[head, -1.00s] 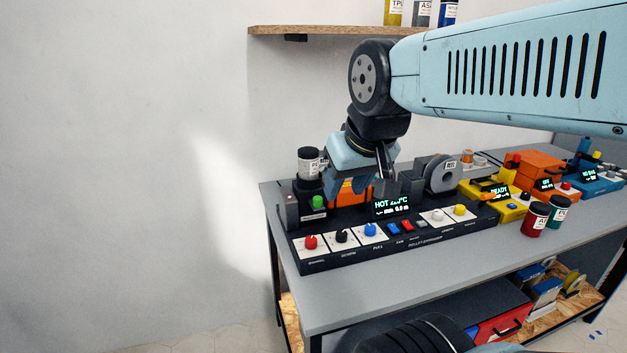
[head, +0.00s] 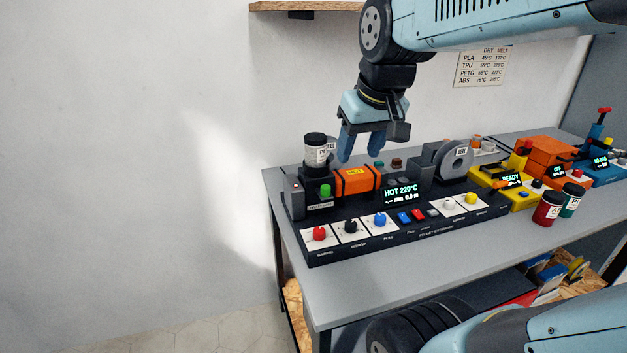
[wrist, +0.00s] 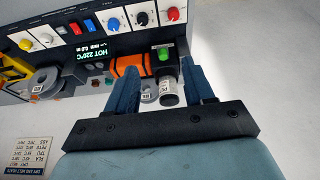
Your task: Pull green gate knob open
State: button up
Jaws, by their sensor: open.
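The green gate knob (head: 325,190) sits on the dark extruder unit, just below a black-capped jar (head: 316,150). In the wrist view the green knob (wrist: 163,54) is beyond the fingertips, near the right finger, with the jar (wrist: 168,90) between it and my gripper. My gripper (head: 358,160) is open and empty. It hangs above and behind the orange barrel (head: 357,180), to the right of the jar.
A front panel carries a red knob (head: 319,233), a black knob (head: 350,227) and a blue knob (head: 380,220). A lit display (head: 401,192) reads HOT 220°C. A grey spool (head: 457,161) stands right of my gripper. The wall is close behind the bench.

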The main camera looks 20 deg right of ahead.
jog(key=w+g, duration=0.2)
jog(key=w, duration=0.7)
jog(key=n+g, duration=0.1)
jog(key=g, duration=0.1)
send_over(325, 186)
notch_tip(325, 186, down, 4)
notch_tip(325, 186, down, 14)
jog(key=shift+r, duration=0.15)
jog(key=shift+c, duration=0.3)
grip_shut()
